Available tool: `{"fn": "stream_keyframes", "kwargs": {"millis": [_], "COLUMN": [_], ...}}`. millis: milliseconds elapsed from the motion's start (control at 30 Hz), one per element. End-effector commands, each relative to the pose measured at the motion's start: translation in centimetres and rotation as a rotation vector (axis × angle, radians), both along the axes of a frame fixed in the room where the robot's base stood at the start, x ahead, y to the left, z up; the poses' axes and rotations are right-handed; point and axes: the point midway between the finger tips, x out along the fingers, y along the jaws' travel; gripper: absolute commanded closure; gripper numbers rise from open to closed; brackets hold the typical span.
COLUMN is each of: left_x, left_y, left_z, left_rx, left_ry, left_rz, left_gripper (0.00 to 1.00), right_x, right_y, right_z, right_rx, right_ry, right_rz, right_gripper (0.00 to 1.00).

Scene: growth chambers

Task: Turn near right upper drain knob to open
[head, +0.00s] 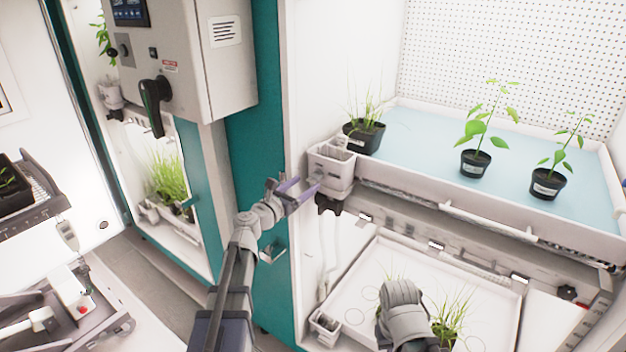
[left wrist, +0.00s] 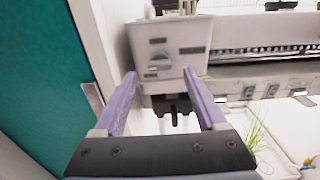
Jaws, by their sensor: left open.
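The upper drain knob (head: 328,205) is a small black knob under the white drain box (head: 331,172) at the left front corner of the upper blue tray. In the left wrist view the black knob (left wrist: 174,106) hangs below the box (left wrist: 165,50), between and beyond the finger tips. My left gripper (head: 296,187) has purple fingers and is open and empty, just left of the box and knob in the head view. The left wrist view shows its fingers (left wrist: 160,75) spread, with a gap to the knob. Part of my right arm shows low in the head view; its fingers are not visible.
Potted plants (head: 475,163) stand in the blue upper tray (head: 420,150). Below is a white lower tray (head: 375,280) with grass. A teal post (head: 255,150) and a control box (head: 195,60) with a black handle (head: 153,105) stand to the left.

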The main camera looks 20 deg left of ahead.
Motion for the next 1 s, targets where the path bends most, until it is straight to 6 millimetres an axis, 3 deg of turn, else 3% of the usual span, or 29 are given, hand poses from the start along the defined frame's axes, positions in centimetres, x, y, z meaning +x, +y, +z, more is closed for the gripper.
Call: {"fn": "stream_keyframes", "kwargs": {"millis": [233,567,1000], "left_x": [3.8,4.3,4.2], "left_y": [-1.2,-1.6,-1.6], "left_z": [0.0,0.0,0.0], "left_rx": [0.001,0.001,0.001], "left_ry": [0.000,0.000,0.000], "left_rz": [-0.001,-0.001,-0.001], "left_gripper": [0.26,0.26,0.74], "right_x": [0.0,0.0,0.0], "right_y": [0.0,0.0,0.0], "right_z": [0.0,0.0,0.0], "right_rx": [0.000,0.000,0.000], "right_ry": [0.000,0.000,0.000], "right_rz": [0.000,0.000,0.000], "right_gripper": [1.00,1.00,1.00]}}
